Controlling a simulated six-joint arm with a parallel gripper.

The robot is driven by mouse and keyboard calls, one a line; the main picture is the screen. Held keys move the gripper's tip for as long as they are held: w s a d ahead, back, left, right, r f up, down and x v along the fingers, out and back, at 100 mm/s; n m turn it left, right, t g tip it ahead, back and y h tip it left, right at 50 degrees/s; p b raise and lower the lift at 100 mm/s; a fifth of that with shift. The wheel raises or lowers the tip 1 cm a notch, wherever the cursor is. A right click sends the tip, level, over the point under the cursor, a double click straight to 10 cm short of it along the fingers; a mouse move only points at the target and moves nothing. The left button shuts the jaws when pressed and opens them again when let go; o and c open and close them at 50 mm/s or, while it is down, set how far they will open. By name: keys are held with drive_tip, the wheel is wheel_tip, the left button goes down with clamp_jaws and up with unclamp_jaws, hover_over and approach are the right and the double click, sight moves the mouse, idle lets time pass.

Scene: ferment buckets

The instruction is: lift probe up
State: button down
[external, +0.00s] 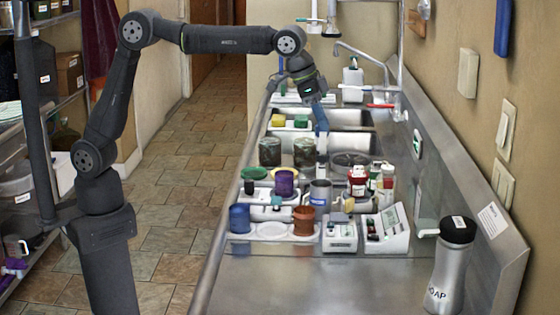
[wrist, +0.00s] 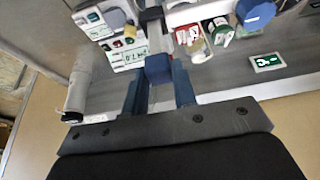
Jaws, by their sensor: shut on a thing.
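My gripper (external: 321,128) is over the counter, pointing down, with its blue fingers close together. In the wrist view, my gripper (wrist: 157,88) has a blue block-shaped piece (wrist: 157,68) between its fingers, which I take to be the top of the probe. Two white meters (external: 340,232) (external: 388,232) stand at the front; one display shows in the wrist view (wrist: 130,57).
A soap bottle (external: 450,268) stands front right. The front counter (external: 290,285) is clear; the wall bounds the right.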

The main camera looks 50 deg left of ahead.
drive_tip(key=shift+r, duration=0.35)
drive_tip(key=c, duration=1.3)
unclamp_jaws()
drive_tip(key=shift+o, duration=0.7)
drive_tip(key=shift+f, duration=0.1)
drive_tip(key=v, duration=1.7)
drive_tip(key=shift+r, duration=0.2)
drive_tip(key=shift+s+a, duration=0.1)
